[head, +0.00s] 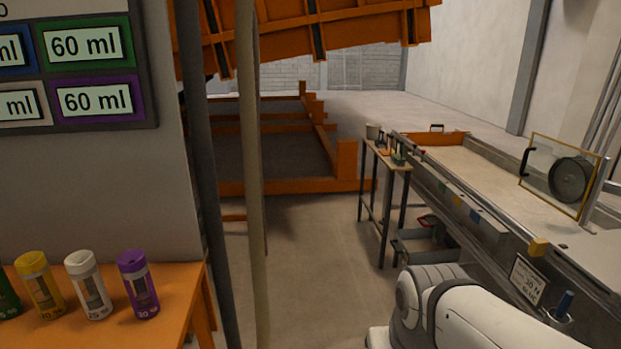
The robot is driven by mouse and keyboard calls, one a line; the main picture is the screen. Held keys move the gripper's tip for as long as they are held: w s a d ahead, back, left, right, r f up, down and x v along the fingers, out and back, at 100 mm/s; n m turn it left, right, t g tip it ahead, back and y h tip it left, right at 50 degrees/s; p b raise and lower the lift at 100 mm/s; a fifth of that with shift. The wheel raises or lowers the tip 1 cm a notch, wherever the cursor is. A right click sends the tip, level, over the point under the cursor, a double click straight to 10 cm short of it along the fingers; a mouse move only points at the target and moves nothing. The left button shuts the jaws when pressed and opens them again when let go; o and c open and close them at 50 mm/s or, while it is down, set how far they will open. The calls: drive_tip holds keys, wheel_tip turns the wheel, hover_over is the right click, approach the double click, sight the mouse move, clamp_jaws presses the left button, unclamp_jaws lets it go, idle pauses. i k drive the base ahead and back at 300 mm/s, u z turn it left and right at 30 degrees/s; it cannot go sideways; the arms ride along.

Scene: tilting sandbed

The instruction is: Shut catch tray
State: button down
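A low grey tray-like part (425,248) sticks out below the near side of the long sandbed (480,172), at the right. It has a red piece at its upper edge. It may be the catch tray, but it is small and partly hidden behind my white arm, so I cannot tell for sure. My arm's links show at the bottom right, in front of the sandbed's side. My gripper is out of view.
A narrow side table (397,162) with small items stands beside the tray-like part. An orange table (185,318) with several capped bottles is at the lower left. Upright poles (250,200) stand left of centre. The floor (310,270) between is clear.

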sight(414, 246)
drive_tip(key=i, duration=1.55)
drive_tip(key=z, duration=0.25)
drive_tip(key=i, duration=1.3)
drive_tip(key=z, duration=0.3)
